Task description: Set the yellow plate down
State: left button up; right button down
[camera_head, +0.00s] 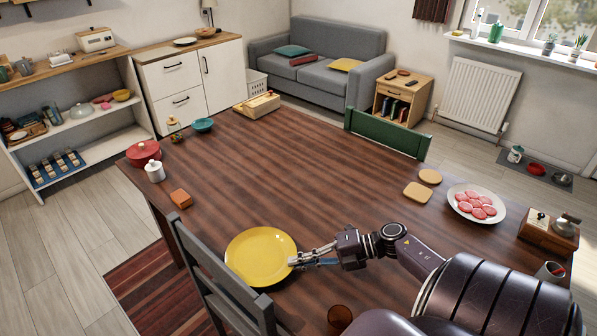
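The yellow plate (254,258) is level over the near left part of the brown table (300,180), by the grey chair. My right gripper (294,261) reaches in from the right, and its fingertips are at the plate's right rim. The fingers look closed on the rim, with the gripper lying nearly flat. I cannot tell whether the plate touches the table or is slightly above it. My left gripper is not in view.
The grey chair's back (222,282) stands close to the plate's left. A brown glass (339,317) is in front. An orange-brown block (181,198) lies farther left. A white plate of pink slices (476,203) is at right. The table's middle is clear.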

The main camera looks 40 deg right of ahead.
jog(key=shift+f+b, duration=0.4)
jog(key=shift+f, duration=0.05)
jog(key=c, duration=2.6)
grip_release()
jog(key=shift+c, duration=0.2)
jog(key=o, duration=0.6)
jog(key=shift+c, duration=0.2)
jog(key=shift+s+f, duration=0.15)
jog(key=v, duration=1.2)
